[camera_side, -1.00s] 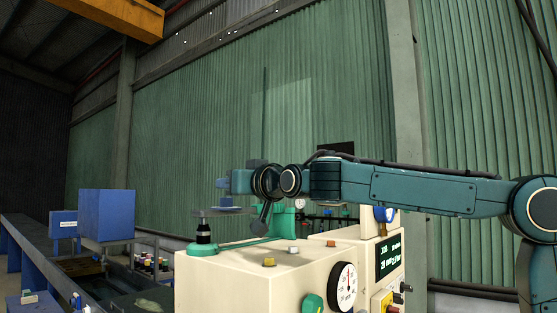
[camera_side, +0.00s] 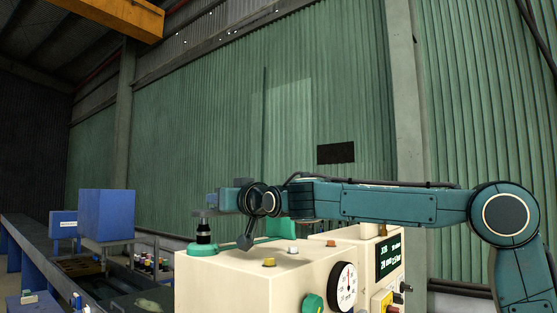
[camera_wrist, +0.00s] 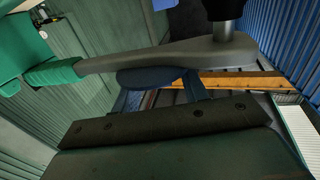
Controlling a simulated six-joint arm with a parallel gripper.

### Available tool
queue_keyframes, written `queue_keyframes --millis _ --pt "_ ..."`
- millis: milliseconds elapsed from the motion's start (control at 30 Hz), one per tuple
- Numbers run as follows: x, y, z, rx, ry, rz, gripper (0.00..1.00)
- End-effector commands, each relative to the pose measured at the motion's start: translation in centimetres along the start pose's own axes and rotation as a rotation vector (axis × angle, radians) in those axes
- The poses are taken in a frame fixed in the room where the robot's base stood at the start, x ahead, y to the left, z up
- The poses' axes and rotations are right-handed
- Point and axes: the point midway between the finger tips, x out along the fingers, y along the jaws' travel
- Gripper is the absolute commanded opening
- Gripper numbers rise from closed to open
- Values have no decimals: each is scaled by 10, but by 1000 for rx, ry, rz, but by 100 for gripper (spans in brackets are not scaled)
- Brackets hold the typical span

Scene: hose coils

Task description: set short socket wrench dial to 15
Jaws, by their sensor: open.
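The short socket wrench appears to be the grey bar (camera_wrist: 170,52) with a green grip (camera_wrist: 52,75) in the wrist view. Its right end meets an upright post (camera_wrist: 224,28). In the side view the bar (camera_side: 203,213) lies on top of a black post (camera_side: 204,232) on the cream machine, mostly foreshortened. My gripper (camera_side: 217,200) is at the bar, close to the post. In the wrist view my gripper's blue fingers (camera_wrist: 160,92) stand apart beside the bar; I cannot tell whether they touch it. A round dial (camera_side: 343,287) with a red needle faces front; its numbers are too small to read.
A blue box (camera_side: 107,215) stands left.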

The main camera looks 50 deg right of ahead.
Motion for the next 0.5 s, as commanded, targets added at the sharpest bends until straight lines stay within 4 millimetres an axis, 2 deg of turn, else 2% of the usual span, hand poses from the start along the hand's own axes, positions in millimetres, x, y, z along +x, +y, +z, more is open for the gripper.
queue_keyframes --millis 333,500 --pt "2 0 0 0 -1 0 42" --pt "2 0 0 0 0 0 8"
